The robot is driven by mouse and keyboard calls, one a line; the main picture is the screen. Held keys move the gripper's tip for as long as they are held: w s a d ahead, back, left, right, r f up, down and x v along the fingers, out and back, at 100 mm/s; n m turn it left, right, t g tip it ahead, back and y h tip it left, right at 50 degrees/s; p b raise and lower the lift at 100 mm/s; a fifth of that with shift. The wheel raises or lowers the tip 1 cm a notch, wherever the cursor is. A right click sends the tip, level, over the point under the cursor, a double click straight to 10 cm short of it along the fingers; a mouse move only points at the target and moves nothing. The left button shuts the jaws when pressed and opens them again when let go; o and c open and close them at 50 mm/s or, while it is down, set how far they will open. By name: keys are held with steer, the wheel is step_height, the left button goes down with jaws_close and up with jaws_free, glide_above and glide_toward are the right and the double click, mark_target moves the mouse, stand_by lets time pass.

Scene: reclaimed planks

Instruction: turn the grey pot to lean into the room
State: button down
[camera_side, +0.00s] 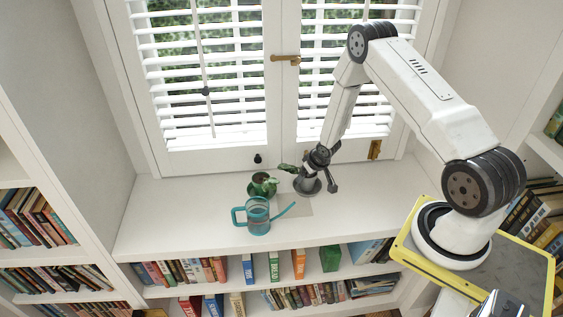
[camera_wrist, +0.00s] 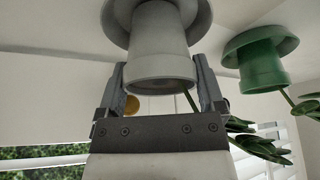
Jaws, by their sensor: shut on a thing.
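The grey pot (camera_side: 308,185) stands on the white sill below the shuttered window. The wrist view shows it upside down, with its wide saucer (camera_wrist: 130,16) at the top and the pot body (camera_wrist: 160,42) below. My gripper (camera_side: 322,166) is shut on the grey pot, with one finger on each side of it in the wrist view (camera_wrist: 160,66). The plant's leaves (camera_side: 287,168) reach out to the left in the side view. Much of the pot is hidden behind my gripper in the side view.
A green pot (camera_side: 262,187) with a plant stands close on the left; it also shows in the wrist view (camera_wrist: 262,62). A teal watering can (camera_side: 257,217) stands in front, its spout pointing towards the grey pot. Shutters (camera_side: 205,75) rise behind. The left sill is clear.

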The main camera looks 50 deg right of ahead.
jaws_free()
steer(key=v, duration=0.7)
steer(key=shift+s+r, duration=0.2)
steer(key=shift+r, duration=0.2)
steer(key=s+a+r+n, duration=0.1)
steer(key=s+a+r, duration=0.1)
steer(key=a+r, duration=0.8)
steer(key=s+a+r+n+g+y, duration=0.1)
steer(key=s+a+r+g, duration=0.1)
steer(key=s+a+r, duration=0.7)
steer(key=shift+s+a+n, duration=0.3)
steer(key=shift+a+n, duration=0.1)
